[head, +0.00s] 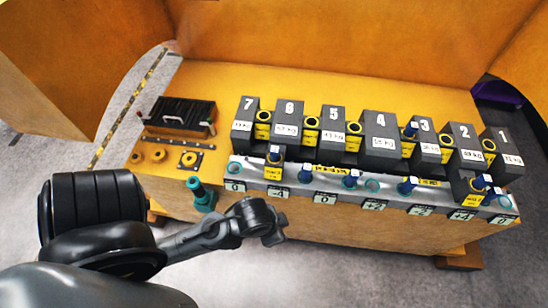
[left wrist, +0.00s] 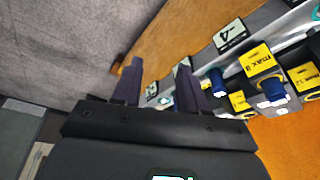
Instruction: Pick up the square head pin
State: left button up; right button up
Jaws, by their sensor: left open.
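Several pins with blue heads stand along the grey rail; one is at slot -4 (head: 275,154), others are near the middle (head: 351,177) and right (head: 407,186). I cannot tell which is the square head pin. A blue pin head (left wrist: 273,91) with a yellow "max 8" tag and another blue pin head (left wrist: 217,82) show in the left wrist view. My left gripper (head: 275,232) is in front of the bench, below the left part of the rail, apart from the pins. In the left wrist view its fingers (left wrist: 159,88) are spread and empty. My right gripper is not shown.
Dark counterweight blocks numbered 7 (head: 245,122) to 1 (head: 503,155) stand behind the rail (head: 300,178). A teal object (head: 202,196) sits at the bench's front left edge. A black box (head: 180,117) stands at the left. The floor before the bench is clear.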

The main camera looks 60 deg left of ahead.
pick_arm(q)
jog(key=o, duration=0.6)
jog(key=shift+a, duration=0.15)
